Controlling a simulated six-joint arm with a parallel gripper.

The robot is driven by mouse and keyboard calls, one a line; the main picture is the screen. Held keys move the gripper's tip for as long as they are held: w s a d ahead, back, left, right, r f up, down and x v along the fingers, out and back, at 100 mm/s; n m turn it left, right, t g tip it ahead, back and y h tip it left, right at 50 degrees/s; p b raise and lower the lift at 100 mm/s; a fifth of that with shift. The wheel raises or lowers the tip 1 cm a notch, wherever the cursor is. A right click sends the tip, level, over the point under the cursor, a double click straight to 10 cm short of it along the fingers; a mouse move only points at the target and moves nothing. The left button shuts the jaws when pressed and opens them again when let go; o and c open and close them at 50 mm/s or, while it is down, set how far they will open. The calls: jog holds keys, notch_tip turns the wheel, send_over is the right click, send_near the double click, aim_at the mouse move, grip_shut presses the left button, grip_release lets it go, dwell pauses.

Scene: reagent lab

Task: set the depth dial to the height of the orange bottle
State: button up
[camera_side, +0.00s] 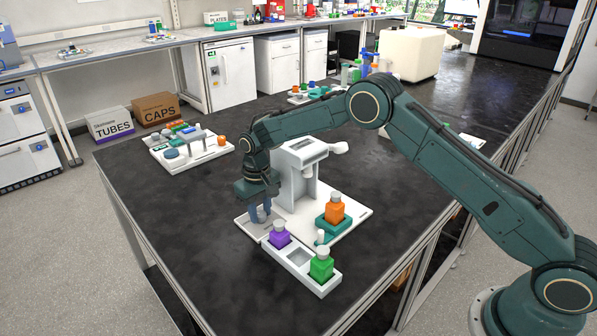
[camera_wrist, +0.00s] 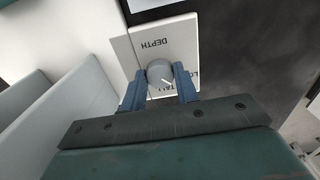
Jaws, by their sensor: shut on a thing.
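The orange bottle (camera_side: 335,210) stands upright in a green holder (camera_side: 334,224) on the white base of the grey-white device (camera_side: 300,172). My gripper (camera_side: 260,216) is lowered at the left side of that base. In the wrist view my gripper (camera_wrist: 160,84) has its two blue fingers on either side of the round grey depth dial (camera_wrist: 159,72) and is shut on it. A light pointer mark on the dial slants toward the lower right. The plate (camera_wrist: 150,46) reads "DEPTH", upside down in this view; the lower lettering is partly covered by the dial and fingers.
A white rack (camera_side: 299,258) in front holds a purple bottle (camera_side: 279,235) and a green bottle (camera_side: 321,266), with an empty slot between them. A tray of small parts (camera_side: 190,148) lies at the back left. The dark bench is clear to the left.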

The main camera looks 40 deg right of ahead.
aim_at(260, 213)
jog(key=m, duration=0.8)
jog(key=shift+m, duration=0.3)
dwell(0.4)
jog(key=o, duration=1)
jog(key=shift+r, duration=0.1)
jog(key=shift+r, duration=6.85)
